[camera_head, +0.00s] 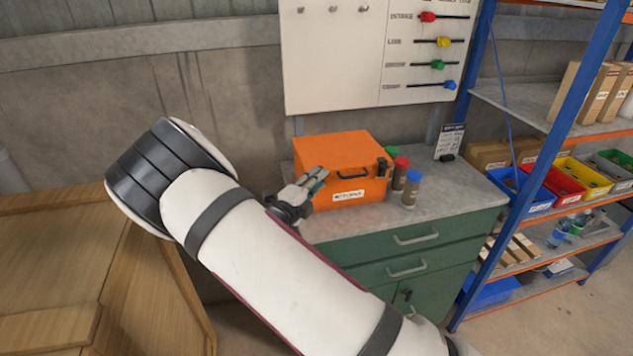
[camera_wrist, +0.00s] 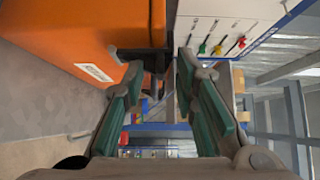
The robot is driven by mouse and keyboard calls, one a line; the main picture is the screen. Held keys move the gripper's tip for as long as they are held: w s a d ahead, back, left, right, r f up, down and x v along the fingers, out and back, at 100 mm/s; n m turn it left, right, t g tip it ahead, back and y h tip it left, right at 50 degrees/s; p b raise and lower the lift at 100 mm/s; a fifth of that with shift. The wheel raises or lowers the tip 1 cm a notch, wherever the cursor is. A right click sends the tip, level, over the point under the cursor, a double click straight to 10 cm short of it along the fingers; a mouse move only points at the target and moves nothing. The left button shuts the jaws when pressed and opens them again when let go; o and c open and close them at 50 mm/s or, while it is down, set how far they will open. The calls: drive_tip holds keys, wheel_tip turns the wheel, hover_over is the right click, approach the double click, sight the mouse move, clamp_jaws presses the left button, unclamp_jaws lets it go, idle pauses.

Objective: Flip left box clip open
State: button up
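The orange box (camera_head: 337,152) sits closed on the cabinet top, with a white label on its front. Its right clip (camera_head: 382,167) is dark and shows at the right front. The left clip cannot be made out in the head view, where my gripper (camera_head: 318,178) covers the box's left front. In the wrist view, the box (camera_wrist: 75,35) fills the upper left. A dark fitting (camera_wrist: 143,54) sticks out from it near the fingertips; I cannot tell whether it is the clip or the handle. My gripper (camera_wrist: 160,65) is open, with a clear gap between its teal-padded fingers.
Red, blue and green-capped bottles (camera_head: 401,172) stand right of the box on the green cabinet (camera_head: 400,250). A blue-framed shelf (camera_head: 540,150) with bins is further right. A wooden crate (camera_head: 60,260) stands at left, and a white wall panel (camera_head: 335,60) hangs behind.

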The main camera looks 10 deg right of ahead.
clamp_jaws()
drive_tip(key=shift+f, duration=0.1)
drive_tip(key=shift+s+f, duration=0.1)
drive_tip(key=shift+f, duration=0.05)
drive_tip(key=f+m+h+b, duration=0.1)
drive_tip(key=m+h+b, duration=0.2)
drive_tip(key=m, duration=0.1)
drive_tip(key=s+f+m+h+b, duration=0.1)
drive_tip(key=f+m+h+b, duration=0.1)
drive_tip(key=m+h+b, duration=0.1)
drive_tip(key=f+m+h+b, duration=0.2)
drive_tip(key=m+h+b, duration=0.1)
drive_tip(key=m, duration=0.3)
drive_tip(key=shift+s+g+h+b, duration=0.3)
drive_tip(key=shift+s+g+b, duration=0.1)
drive_tip(key=shift+b, duration=0.25)
drive_tip(key=shift+m, duration=0.5)
